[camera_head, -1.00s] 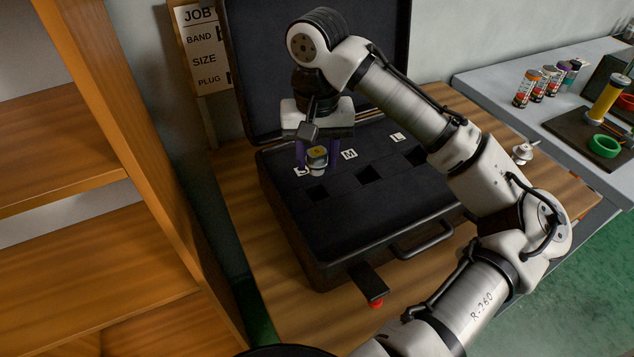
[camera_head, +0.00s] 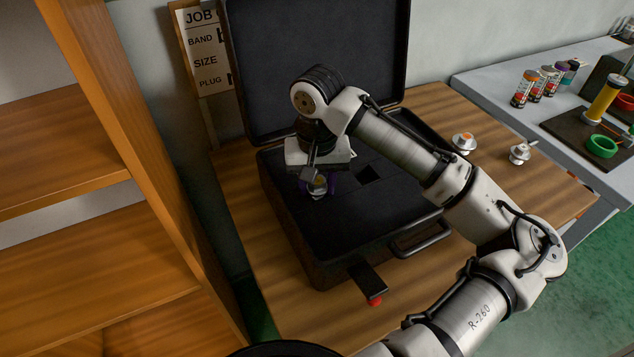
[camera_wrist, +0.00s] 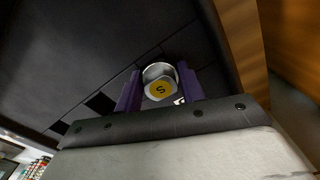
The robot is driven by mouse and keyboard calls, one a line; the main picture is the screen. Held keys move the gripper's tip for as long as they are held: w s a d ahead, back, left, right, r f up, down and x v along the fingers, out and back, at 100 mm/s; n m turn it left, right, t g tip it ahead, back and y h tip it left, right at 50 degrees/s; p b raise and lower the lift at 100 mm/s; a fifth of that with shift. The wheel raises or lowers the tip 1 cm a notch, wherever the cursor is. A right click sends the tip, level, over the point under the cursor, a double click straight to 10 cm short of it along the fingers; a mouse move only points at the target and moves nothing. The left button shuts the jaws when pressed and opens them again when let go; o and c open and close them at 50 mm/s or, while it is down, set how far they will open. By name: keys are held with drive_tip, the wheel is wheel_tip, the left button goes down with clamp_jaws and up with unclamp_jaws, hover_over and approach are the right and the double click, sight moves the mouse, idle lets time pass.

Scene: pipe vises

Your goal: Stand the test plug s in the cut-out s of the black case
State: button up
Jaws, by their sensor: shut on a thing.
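My gripper (camera_head: 318,190) is shut on the test plug s (camera_head: 319,184), a metal plug with a yellow disc on top. In the wrist view the disc (camera_wrist: 160,89) shows a black "S" between my two purple fingers. My gripper is low over the left part of the open black case (camera_head: 345,232), where the cut-out s lies. The plug and fingers hide that cut-out, so I cannot tell whether the plug's lower end is inside it. The middle cut-out (camera_head: 370,174) is empty; two dark cut-outs also show in the wrist view (camera_wrist: 100,103).
Two other plugs (camera_head: 463,142) (camera_head: 520,153) stand on the wooden table right of the case. The raised lid (camera_head: 310,50) is behind my gripper. A wooden shelf (camera_head: 110,200) stands at the left.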

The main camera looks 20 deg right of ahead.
sight(317, 181)
drive_tip(key=shift+s+a+f, duration=0.1)
drive_tip(key=shift+s+f, duration=0.05)
drive_tip(key=shift+f, duration=0.3)
drive_tip(key=shift+s+a+f, duration=0.1)
drive_tip(key=shift+s+f, duration=0.05)
drive_tip(key=shift+f, duration=0.3)
drive_tip(key=o, duration=0.9)
drive_tip(key=shift+d, duration=0.1)
drive_tip(key=shift+o, duration=0.4)
wheel_tip(317, 181, up, 13)
drive_tip(key=b, duration=0.1)
drive_tip(key=shift+w+r, duration=0.15)
drive_tip(key=shift+w, duration=0.15)
drive_tip(key=shift+d, duration=0.1)
